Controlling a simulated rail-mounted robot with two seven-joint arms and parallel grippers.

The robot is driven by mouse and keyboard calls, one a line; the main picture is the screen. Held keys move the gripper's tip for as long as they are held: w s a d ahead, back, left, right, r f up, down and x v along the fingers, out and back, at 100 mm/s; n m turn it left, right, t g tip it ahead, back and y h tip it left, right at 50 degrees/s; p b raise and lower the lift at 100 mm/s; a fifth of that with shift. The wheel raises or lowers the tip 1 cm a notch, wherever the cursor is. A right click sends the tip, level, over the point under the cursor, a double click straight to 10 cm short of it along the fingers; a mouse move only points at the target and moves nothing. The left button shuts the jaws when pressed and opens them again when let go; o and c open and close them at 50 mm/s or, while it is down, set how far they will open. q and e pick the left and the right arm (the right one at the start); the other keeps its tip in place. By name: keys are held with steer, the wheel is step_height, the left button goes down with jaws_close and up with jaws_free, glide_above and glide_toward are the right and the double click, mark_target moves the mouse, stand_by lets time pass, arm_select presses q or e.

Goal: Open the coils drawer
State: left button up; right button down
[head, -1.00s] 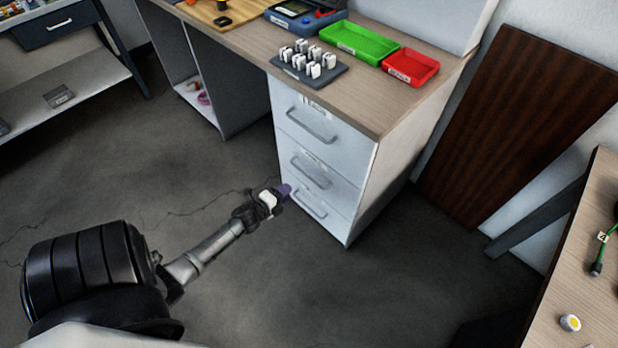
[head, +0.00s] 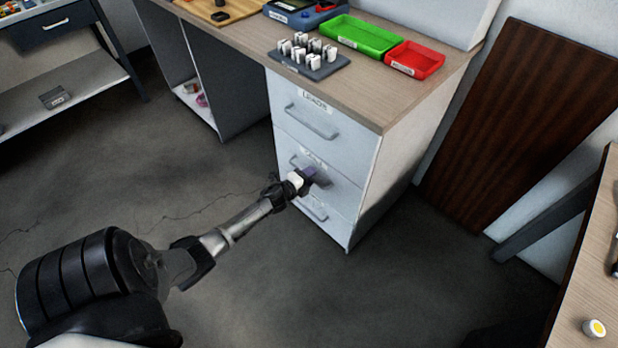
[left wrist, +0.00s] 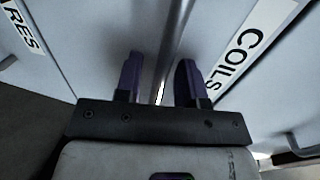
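The coils drawer (head: 341,188) is the middle drawer of a white three-drawer cabinet under the workbench, and it is shut flush. Its COILS label (left wrist: 248,45) reads clearly in the left wrist view. My left gripper (head: 312,176) is at the drawer's front, over its handle. In the left wrist view the two purple fingers of my left gripper (left wrist: 160,82) are apart, with the metal handle bar (left wrist: 172,45) running between them. A gap shows beside the bar, so they do not look closed on it. My right gripper is not in view.
The LEADS drawer (head: 318,122) is above and another drawer with a handle (head: 310,208) is below, both shut. The bench top (head: 385,95) holds a green tray (head: 360,36), a red tray (head: 414,60) and a dark rack (head: 310,66). Floor before the cabinet is clear.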

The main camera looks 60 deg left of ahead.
arm_select(q)
steer(key=shift+c, duration=0.4)
jaws_close()
